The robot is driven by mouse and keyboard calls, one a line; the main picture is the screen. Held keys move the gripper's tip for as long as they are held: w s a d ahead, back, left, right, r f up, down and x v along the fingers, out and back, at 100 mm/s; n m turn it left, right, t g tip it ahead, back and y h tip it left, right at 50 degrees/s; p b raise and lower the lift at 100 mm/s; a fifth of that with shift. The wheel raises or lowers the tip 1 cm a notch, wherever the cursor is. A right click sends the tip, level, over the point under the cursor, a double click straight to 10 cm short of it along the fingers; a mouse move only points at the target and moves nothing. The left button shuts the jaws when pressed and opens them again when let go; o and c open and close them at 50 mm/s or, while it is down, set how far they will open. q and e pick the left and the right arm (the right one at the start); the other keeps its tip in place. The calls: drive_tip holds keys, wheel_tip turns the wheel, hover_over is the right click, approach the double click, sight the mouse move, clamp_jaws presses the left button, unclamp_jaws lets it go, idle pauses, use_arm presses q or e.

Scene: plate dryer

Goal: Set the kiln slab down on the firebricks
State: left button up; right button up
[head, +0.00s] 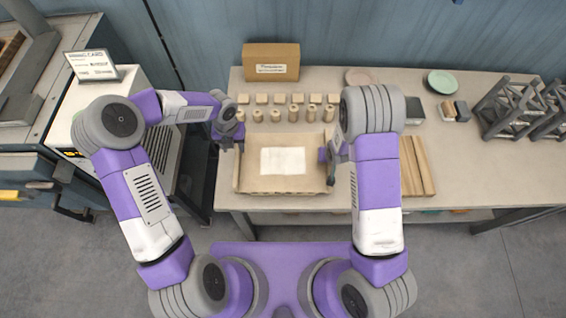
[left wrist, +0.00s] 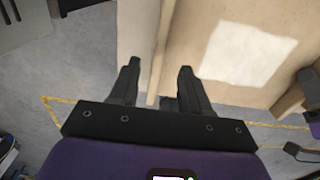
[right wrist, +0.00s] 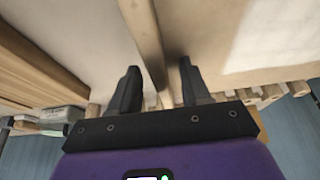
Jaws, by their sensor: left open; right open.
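The kiln slab appears as a tan, shallow board (head: 250,181) with raised side rims and a white patch in its middle, near the table's front edge. My left gripper (head: 231,146) is open at the slab's left rim (left wrist: 166,45); in the left wrist view its fingers (left wrist: 157,75) are on either side of that rim. My right gripper (head: 328,156) is open at the right rim; in the right wrist view its fingers (right wrist: 157,72) straddle the rim (right wrist: 143,35). Small pale blocks (head: 279,99), possibly the firebricks, stand in a row behind the slab. What lies under the slab is hidden.
Short round posts (head: 275,116) stand just behind the slab. A cardboard box (head: 271,62) is at the back. Wooden strips (head: 419,165) lie to the right. Plates (head: 442,82) and dark metal frames (head: 512,104) are further right. The right-hand table front is clear.

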drive_tip(key=shift+r, duration=0.1)
use_arm(q)
wheel_tip(320, 180, up, 4)
drive_tip(key=shift+f, duration=0.1)
use_arm(e)
drive_tip(key=v, duration=1.1)
drive_tip(key=shift+s+r, duration=0.15)
drive_tip(key=shift+r, duration=0.25)
